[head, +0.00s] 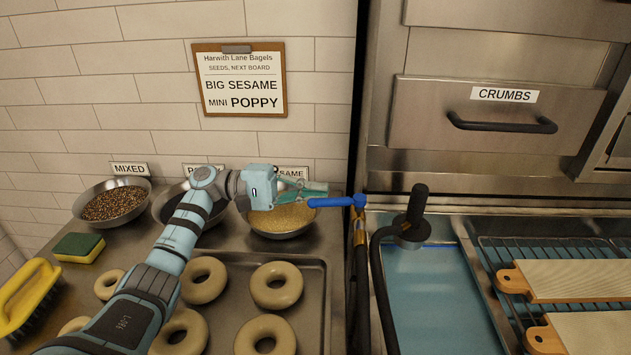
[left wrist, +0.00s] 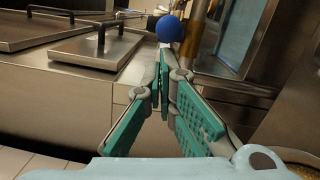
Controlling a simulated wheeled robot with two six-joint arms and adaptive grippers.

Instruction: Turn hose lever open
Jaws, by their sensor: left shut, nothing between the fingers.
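The blue hose lever (head: 332,202) shows in the head view, extending left from its pivot on a brass valve (head: 360,228) beside the oven edge. In the left wrist view, the lever's round blue end (left wrist: 169,29) is just beyond my fingertips. My left gripper (head: 318,189) is shut and empty. Its teal fingers reach over the sesame bowl and end close to the lever's left end. I cannot tell whether they touch it. The left wrist view shows the closed fingers (left wrist: 165,62) pointing at the blue end. My right gripper is not in view.
A black hose runs to a spray head (head: 408,232) right of the valve, above a blue basin (head: 430,300). Seed bowls (head: 110,205) line the wall. A tray (head: 313,300) of bagels lies below my left arm. A rack with wooden boards (head: 575,280) stands right.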

